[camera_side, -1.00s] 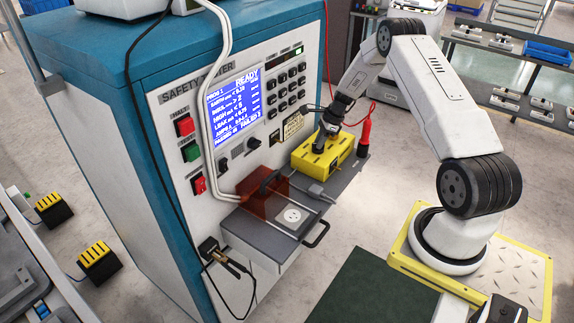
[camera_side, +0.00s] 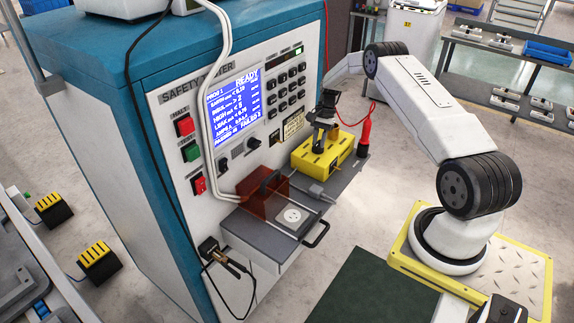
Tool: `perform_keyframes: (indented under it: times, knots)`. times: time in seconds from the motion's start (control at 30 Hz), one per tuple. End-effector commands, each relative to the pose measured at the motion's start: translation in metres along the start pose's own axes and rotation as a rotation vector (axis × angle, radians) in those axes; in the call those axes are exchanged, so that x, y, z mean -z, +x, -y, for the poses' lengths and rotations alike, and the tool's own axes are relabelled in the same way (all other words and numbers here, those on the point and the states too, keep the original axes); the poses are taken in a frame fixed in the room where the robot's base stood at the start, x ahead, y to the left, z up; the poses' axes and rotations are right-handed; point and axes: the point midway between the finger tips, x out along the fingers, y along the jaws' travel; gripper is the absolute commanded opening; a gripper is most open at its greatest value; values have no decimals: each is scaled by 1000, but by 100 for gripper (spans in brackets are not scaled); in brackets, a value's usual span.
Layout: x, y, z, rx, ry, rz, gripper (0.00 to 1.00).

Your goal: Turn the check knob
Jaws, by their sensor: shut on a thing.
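A yellow box (camera_side: 336,157) sits on the grey shelf in front of the tester panel. My gripper (camera_side: 319,147) points down onto the left part of the box's top and is shut on the check knob there.
The safety tester (camera_side: 180,100) stands behind, with its screen (camera_side: 235,103) reading READY. A red probe (camera_side: 365,132) stands at the shelf's right end with a red cable. A grey drawer (camera_side: 268,236) with a socket and a raised red-brown cover is at front left. Black cables hang nearby.

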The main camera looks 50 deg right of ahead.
Motion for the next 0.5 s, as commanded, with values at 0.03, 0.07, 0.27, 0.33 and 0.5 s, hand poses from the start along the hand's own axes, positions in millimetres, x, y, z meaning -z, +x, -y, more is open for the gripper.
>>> perform_keyframes:
  times: [0.03, 0.07, 0.27, 0.33, 0.5]
  knots:
    - [0, 0, 1, -16, -40, -1, 0]
    - [0, 0, 1, -27, -64, -1, 0]
    - [0, 0, 2, -86, -209, -1, 0]
    - [0, 0, 2, -103, -248, -1, 0]
    - [0, 0, 2, -131, -316, -1, 0]
